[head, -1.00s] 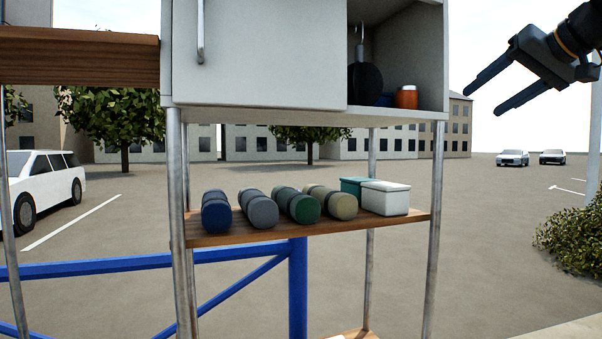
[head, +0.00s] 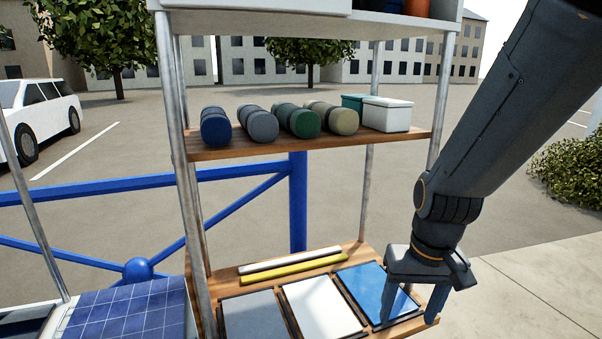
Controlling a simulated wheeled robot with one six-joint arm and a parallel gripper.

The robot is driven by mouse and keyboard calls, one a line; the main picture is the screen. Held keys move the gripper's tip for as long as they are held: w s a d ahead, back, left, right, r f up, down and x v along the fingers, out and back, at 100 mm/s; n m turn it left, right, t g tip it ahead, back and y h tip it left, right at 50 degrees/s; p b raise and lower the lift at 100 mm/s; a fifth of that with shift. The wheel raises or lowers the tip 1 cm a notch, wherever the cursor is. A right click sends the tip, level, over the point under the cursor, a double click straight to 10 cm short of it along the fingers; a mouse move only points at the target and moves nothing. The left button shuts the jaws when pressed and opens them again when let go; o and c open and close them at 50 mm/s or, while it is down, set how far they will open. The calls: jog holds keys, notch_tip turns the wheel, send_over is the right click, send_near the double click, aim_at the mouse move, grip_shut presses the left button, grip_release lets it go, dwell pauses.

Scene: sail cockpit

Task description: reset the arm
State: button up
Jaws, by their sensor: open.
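My gripper (head: 412,308) hangs at the lower right of the head view, pointing down. Its two fingers are spread apart, and I see nothing held between them. It is at the right end of the lower wooden shelf, in front of a blue glossy panel (head: 372,285). I cannot tell whether the fingers touch the panel or the shelf. My arm reaches down to it from the upper right.
The lower shelf also holds a white panel (head: 322,306), a grey panel (head: 254,316) and a yellow bar (head: 293,269). The upper shelf (head: 240,150) carries several rolls and a white box (head: 387,114). A metal post (head: 440,95) stands beside my arm. Pavement at right is clear.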

jog(key=shift+n+g, duration=0.3)
jog(key=shift+n, duration=0.1)
jog(key=s+f, duration=0.1)
jog(key=s+a+f, duration=0.1)
jog(key=s, duration=0.1)
jog(key=shift+s+f, duration=0.2)
jog(key=shift+s, duration=0.1)
